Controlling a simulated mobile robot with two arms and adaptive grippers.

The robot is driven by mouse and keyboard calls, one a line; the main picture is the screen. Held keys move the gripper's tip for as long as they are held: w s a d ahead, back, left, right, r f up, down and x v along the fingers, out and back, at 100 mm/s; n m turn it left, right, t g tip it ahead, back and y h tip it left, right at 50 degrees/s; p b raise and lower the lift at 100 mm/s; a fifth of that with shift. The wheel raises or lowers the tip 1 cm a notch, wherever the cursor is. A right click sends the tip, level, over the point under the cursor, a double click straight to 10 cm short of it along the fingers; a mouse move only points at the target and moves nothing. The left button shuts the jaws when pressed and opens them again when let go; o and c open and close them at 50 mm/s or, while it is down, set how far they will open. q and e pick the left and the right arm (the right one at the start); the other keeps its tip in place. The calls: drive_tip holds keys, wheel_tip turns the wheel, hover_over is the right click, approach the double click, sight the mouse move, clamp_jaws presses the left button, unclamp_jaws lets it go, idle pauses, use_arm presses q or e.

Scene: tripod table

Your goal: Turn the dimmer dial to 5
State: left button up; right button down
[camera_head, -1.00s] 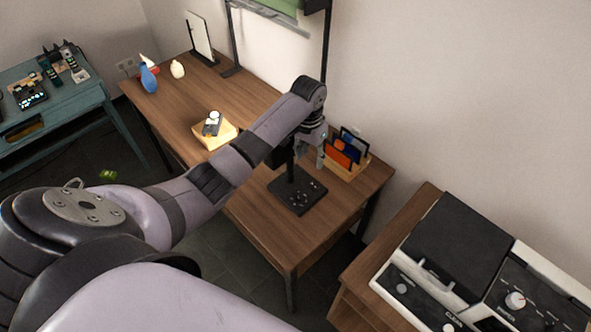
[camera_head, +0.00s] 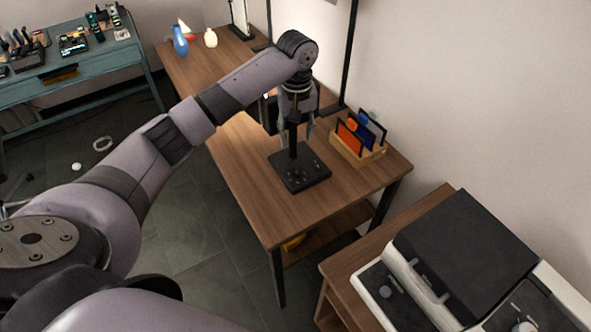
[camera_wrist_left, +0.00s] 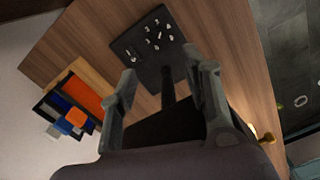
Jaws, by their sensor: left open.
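The black base (camera_head: 318,172) with a dark upright post (camera_head: 293,150) stands on the wooden table. The wrist view shows the base (camera_wrist_left: 139,37) with several small white marks on its top. I cannot make out a dial knob or its setting clearly. My left gripper (camera_head: 297,136) points down above the base, fingers apart and empty. In the wrist view its two fingers (camera_wrist_left: 160,64) frame the post (camera_wrist_left: 168,85). I cannot tell whether they are around it or only in line with it. A dark lamp-like head (camera_head: 268,112) is partly hidden behind the gripper. My right gripper is not in view.
A wooden holder (camera_head: 350,154) with coloured cards stands right of the base. Blue (camera_head: 180,41) and cream (camera_head: 210,38) bottles stand at the far end of the wooden table (camera_head: 255,195). A black-and-white machine (camera_head: 470,245) is at lower right. The front table area is clear.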

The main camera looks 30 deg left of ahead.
sight(297, 172)
use_arm(q)
wheel_tip(297, 172, down, 14)
drive_tip(key=shift+d+f, duration=0.1)
drive_tip(key=shift+d, duration=0.05)
drive_tip(key=shift+c, duration=0.6)
clamp_jaws()
